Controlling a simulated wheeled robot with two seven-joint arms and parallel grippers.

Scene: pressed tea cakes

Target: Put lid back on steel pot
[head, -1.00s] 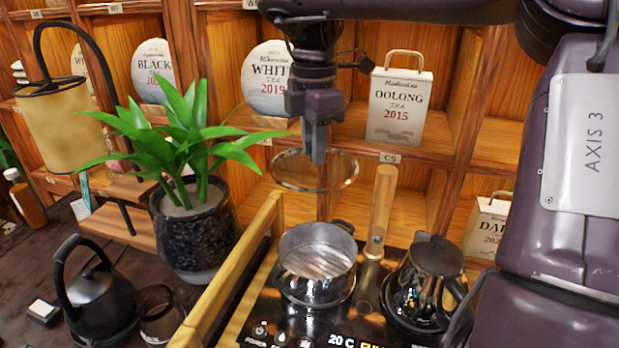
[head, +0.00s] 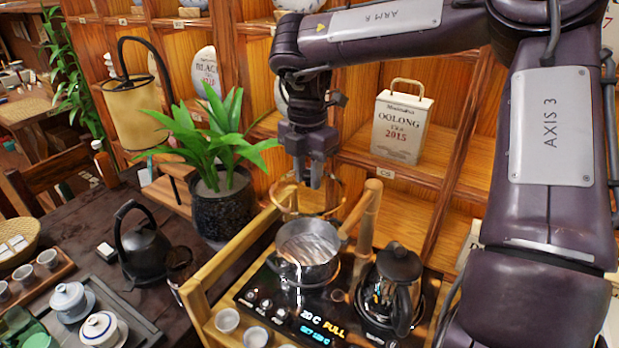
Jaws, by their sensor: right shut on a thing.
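The steel pot (head: 308,262) stands without its lid on the black hob, its inside visible from above. My right gripper (head: 314,182) points down above the back of the pot. It is shut on the glass lid (head: 337,190), a clear disc with a brownish rim. The lid hangs above the pot, apart from it as far as I can see. The fingertips partly hide the lid's knob. My left gripper does not show.
A black kettle (head: 397,281) stands right of the pot on the hob (head: 262,293). A bamboo post (head: 366,222) rises behind. A potted plant (head: 222,208) and another black kettle (head: 143,250) are left. Small cups (head: 228,320) sit in front. Shelves with tea packages (head: 400,125) stand behind.

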